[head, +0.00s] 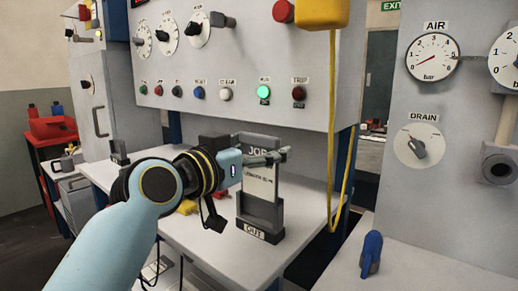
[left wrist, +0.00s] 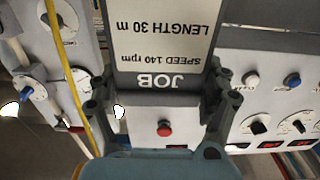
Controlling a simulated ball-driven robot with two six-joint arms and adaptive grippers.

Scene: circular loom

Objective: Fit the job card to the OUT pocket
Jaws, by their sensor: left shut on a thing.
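My left gripper (head: 277,157) is shut on the job card (head: 262,184) near its top edge. The card is a grey plate with a white face reading JOB and LENGTH 30 m. It stands upright, and its lower end meets the grey OUT pocket (head: 262,233) on the white shelf. I cannot tell how deep it sits. In the left wrist view the card (left wrist: 165,42) appears upside down between the two dark fingers of the gripper (left wrist: 163,108). Its text there also reads SPEED 140 rpm. The right gripper is not in view.
The control panel (head: 240,80) with knobs, buttons and a green lamp rises behind the shelf (head: 185,235). A yellow cable (head: 345,150) hangs right of the pocket. A blue handle (head: 371,254) stands at the lower right. A yellow thing (head: 188,207) lies left of the pocket.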

